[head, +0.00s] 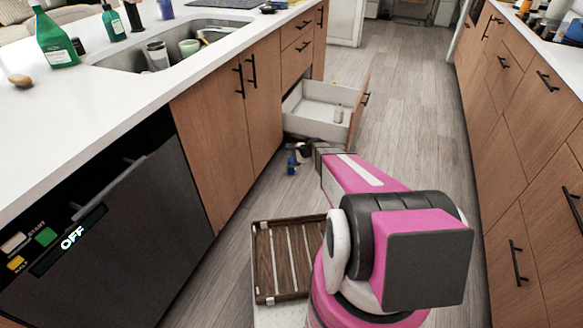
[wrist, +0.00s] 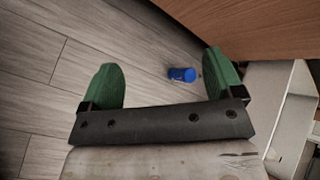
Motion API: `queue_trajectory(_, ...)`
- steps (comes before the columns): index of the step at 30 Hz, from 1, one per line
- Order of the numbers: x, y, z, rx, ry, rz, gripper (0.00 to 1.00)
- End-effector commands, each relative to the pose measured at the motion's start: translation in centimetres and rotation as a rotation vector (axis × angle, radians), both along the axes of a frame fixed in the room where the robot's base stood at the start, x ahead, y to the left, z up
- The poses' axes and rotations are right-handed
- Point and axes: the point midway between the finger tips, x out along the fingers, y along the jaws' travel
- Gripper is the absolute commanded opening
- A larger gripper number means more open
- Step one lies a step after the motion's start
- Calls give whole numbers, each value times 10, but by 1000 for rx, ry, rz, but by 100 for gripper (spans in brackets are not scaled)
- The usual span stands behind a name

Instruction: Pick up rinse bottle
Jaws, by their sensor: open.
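A small blue bottle-like thing (wrist: 182,74), probably the rinse bottle, is on the wood floor beside the cabinet base in the wrist view. It also shows in the head view (head: 291,166), just below and left of my gripper (head: 302,149). In the wrist view my gripper (wrist: 162,72) has its two green fingers spread wide and nothing between them touching. The blue thing appears beyond the fingertips, nearer the right finger. No label is readable.
An open white-lined drawer (head: 310,108) with a small pale item inside juts out near my gripper. A slatted wooden rack (head: 285,262) is below, left of my arm. Green bottles (head: 57,42) stand by the sink (head: 130,62). The aisle floor (head: 400,120) is clear.

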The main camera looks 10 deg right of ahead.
Motion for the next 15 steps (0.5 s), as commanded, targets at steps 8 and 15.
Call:
queue_trajectory(8, 116, -54, -140, 448, 188, -564, 86)
queue_trajectory(15, 148, -90, -207, 681, 294, -843, 86)
